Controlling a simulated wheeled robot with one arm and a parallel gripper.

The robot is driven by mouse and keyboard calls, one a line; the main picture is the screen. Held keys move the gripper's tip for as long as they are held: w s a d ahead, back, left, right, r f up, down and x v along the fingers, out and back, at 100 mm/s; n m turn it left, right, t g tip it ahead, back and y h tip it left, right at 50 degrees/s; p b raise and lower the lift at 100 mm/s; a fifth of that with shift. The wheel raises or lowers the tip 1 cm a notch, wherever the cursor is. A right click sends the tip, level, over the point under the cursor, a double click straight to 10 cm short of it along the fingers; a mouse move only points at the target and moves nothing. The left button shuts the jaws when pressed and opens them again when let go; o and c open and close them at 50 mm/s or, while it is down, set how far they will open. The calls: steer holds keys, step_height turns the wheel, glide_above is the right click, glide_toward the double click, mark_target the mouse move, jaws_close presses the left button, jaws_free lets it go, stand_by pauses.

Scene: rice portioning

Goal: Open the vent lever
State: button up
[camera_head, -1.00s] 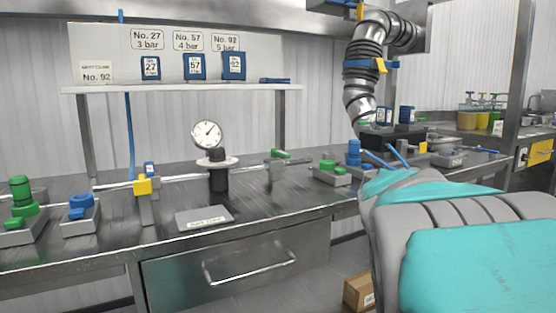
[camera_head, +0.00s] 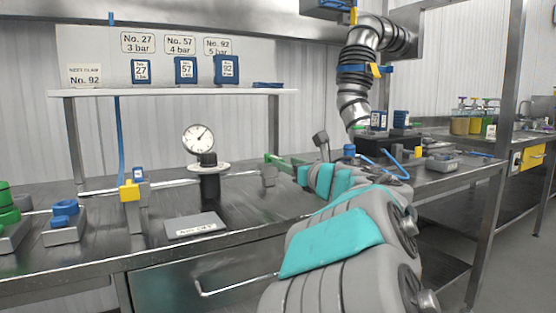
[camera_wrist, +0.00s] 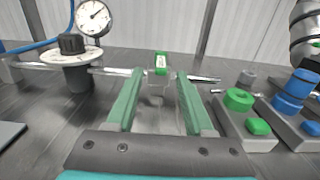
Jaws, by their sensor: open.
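A green lever (camera_wrist: 160,60) with a small pale label stands on a grey valve body (camera_wrist: 157,82) at the end of the metal pipe. The label is too small to read. My gripper (camera_wrist: 160,74) is open and empty, with one green finger on each side of the lever in the wrist view. The lever appears centred at or just beyond the fingertips, with a gap on both sides. In the head view my gripper (camera_head: 284,164) reaches the valve from the right, and its green fingers overlap the lever there. The valve body (camera_head: 269,177) shows just below.
A pressure gauge (camera_head: 198,139) on a black post with a pale disc stands left of the valve. A yellow lever (camera_head: 129,192) is further left on the pipe. Green and blue fittings (camera_wrist: 238,100) sit close on the right. A labelled plate (camera_head: 197,225) lies in front.

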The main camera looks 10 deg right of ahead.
mark_target(277, 158)
steer(key=shift+p+x, duration=0.45)
steer(key=shift+x, duration=2.75)
jaws_close()
steer(key=shift+f, duration=0.1)
